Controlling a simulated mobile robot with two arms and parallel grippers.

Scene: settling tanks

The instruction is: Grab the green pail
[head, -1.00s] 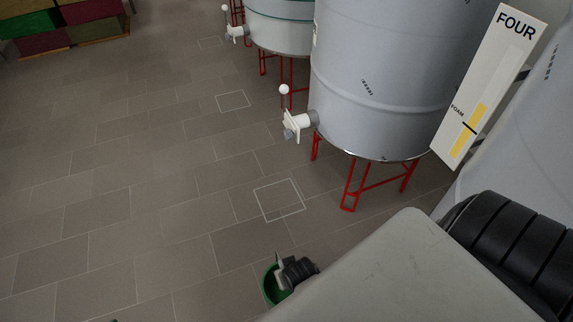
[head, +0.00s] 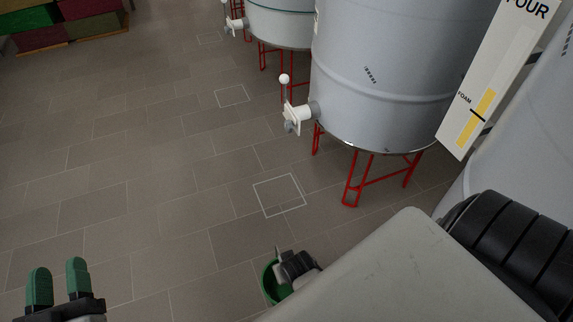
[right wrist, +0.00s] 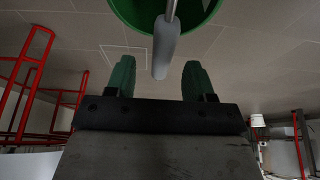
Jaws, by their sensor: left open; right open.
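The green pail (head: 268,284) is at the bottom centre of the head view, partly hidden behind my right arm's dark wrist parts. In the right wrist view the pail (right wrist: 150,12) shows at the top edge, cut off by the frame. Its handle with a grey grip (right wrist: 163,46) reaches down toward the gap between my fingers. My right gripper (right wrist: 159,78) is open, one green-tipped finger either side of the grip's line; I cannot tell whether they touch it. My left gripper (head: 58,286) is open and empty at the lower left of the head view, well away from the pail.
A large grey tank (head: 380,85) on red legs (head: 351,180) with a white valve (head: 296,115) stands beyond the pail. A sign (head: 492,85) hangs on its right. Stacked coloured crates (head: 65,25) are far left. The tiled floor (head: 130,180) is clear at left.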

